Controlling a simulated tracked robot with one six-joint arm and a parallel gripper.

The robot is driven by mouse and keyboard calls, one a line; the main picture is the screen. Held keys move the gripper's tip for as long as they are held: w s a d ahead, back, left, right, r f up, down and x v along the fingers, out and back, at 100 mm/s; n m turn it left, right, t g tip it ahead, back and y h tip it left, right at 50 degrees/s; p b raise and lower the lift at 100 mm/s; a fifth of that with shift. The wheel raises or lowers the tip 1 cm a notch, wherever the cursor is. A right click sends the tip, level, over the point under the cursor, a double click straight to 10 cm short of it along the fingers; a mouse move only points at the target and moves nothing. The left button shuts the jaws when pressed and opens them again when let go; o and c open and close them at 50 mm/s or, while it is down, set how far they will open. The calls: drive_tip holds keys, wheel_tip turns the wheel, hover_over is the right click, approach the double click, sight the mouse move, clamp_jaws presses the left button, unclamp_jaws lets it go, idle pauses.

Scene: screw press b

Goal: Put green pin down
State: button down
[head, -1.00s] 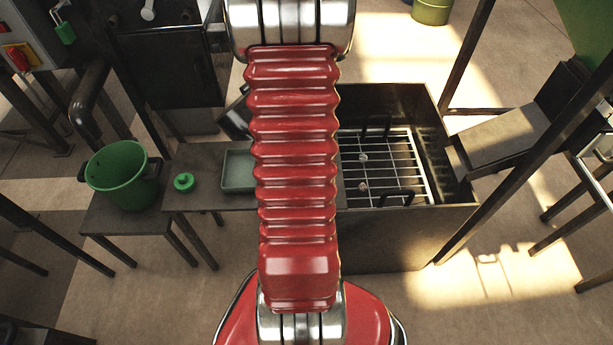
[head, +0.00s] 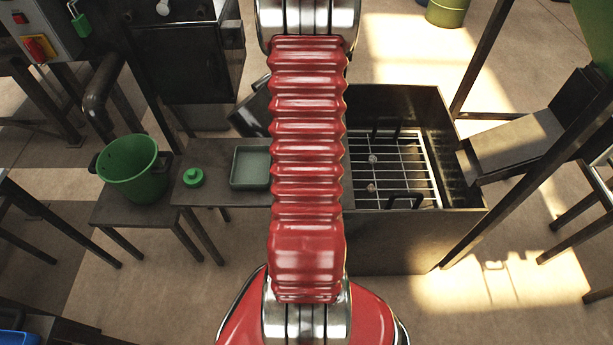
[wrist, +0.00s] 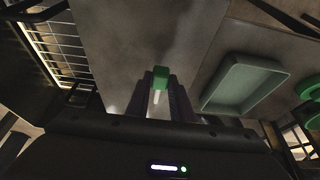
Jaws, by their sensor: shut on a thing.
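My gripper (wrist: 158,97) is shut on the green pin (wrist: 161,74), which shows in the wrist view between the two dark fingers. The pin has a green block-like head and a pale shank. In the wrist view it is in front of a bare grey table surface (wrist: 125,35); I cannot tell how high it is above it. The head view does not show the gripper or the pin, as my red arm fills the middle of the picture.
A shallow grey-green tray (head: 237,168) and a green knob-like piece (head: 193,177) sit on the narrow table (head: 215,198). A green bucket (head: 135,172) stands at the left. A deep metal tank (head: 400,240) with a wire rack (head: 395,170) is at the right.

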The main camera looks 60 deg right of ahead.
drive_tip(key=shift+f, duration=2.05)
drive_tip(key=c, duration=1.6)
unclamp_jaws()
drive_tip(key=shift+f, duration=0.1)
drive_tip(key=shift+o, duration=0.2)
drive_tip(key=v, duration=1.2)
